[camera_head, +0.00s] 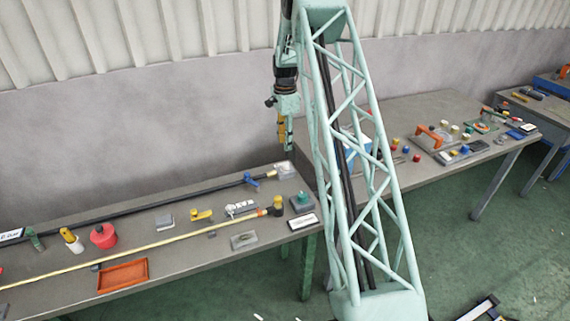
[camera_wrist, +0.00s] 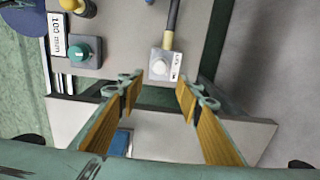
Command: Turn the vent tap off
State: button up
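My gripper (camera_head: 284,132) hangs pointing down above the back right end of the near bench, well clear of it. In the wrist view my gripper (camera_wrist: 158,86) is open and empty, its two orange-padded fingers wide apart. A blue-handled tap (camera_head: 257,179) sits on the black pipe along the bench's back. The pipe ends at a white box with a pale round knob (camera_head: 284,170); this box (camera_wrist: 163,66) shows just beyond and between my fingertips in the wrist view, with a small unreadable label. I cannot tell which fitting is the vent tap.
A yellow pipe (camera_head: 150,246), red container (camera_head: 103,236) and orange tray (camera_head: 123,275) lie left. Another cluttered bench (camera_head: 410,105) stands right.

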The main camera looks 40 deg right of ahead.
aim_at(285, 164)
jog(key=shift+f, duration=6.2)
jog(key=shift+c, duration=0.7)
jog(key=c, duration=0.7)
